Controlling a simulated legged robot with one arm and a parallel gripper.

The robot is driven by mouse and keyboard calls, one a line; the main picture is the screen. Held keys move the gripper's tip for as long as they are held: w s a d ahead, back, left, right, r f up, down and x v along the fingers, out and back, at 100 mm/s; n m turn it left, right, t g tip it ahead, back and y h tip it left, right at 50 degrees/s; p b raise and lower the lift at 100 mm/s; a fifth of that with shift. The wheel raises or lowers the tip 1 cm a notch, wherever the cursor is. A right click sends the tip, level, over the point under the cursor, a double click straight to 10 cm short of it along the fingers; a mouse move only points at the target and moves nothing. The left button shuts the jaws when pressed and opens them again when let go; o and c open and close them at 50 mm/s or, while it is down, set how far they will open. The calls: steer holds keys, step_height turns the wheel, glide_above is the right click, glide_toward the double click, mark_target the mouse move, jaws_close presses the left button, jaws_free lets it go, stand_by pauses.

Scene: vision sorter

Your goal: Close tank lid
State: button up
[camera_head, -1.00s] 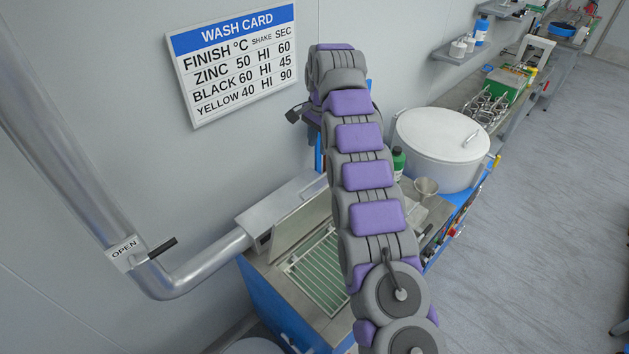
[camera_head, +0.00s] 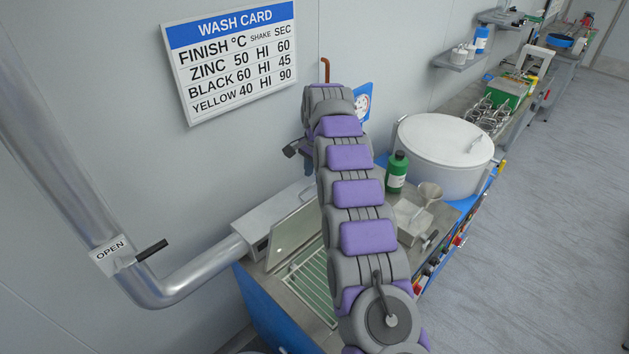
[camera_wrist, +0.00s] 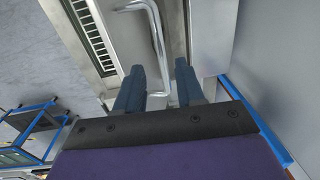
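The tank (camera_head: 312,285), with a pale green slatted rack inside, is set in the bench at lower centre in the head view. Its lid (camera_head: 290,236) stands raised at the back edge, partly hidden by my arm. In the wrist view, my gripper (camera_wrist: 159,67) shows two dark blue fingers spread apart, with nothing held between them. A bent silver bar (camera_wrist: 158,35), which looks like a handle, shows between and beyond the fingertips. I cannot tell how far it is from them.
A green bottle (camera_head: 396,172), a funnel (camera_head: 430,192) and a large white round vessel (camera_head: 445,155) stand right of my arm. A silver pipe (camera_head: 75,190) with a black lever (camera_head: 152,250) runs at left. The wash card (camera_head: 232,62) hangs behind. Floor at right is clear.

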mark_target(313, 184)
steer(key=f, duration=0.1)
steer(key=a+f, duration=0.1)
steer(key=f, duration=0.1)
steer(key=shift+a, duration=0.25)
steer(key=shift+d, duration=0.5)
steer(key=shift+c, duration=0.4)
steer(key=shift+w, duration=0.1)
steer(key=c, duration=0.3)
steer(key=shift+a, duration=0.2)
jaws_close()
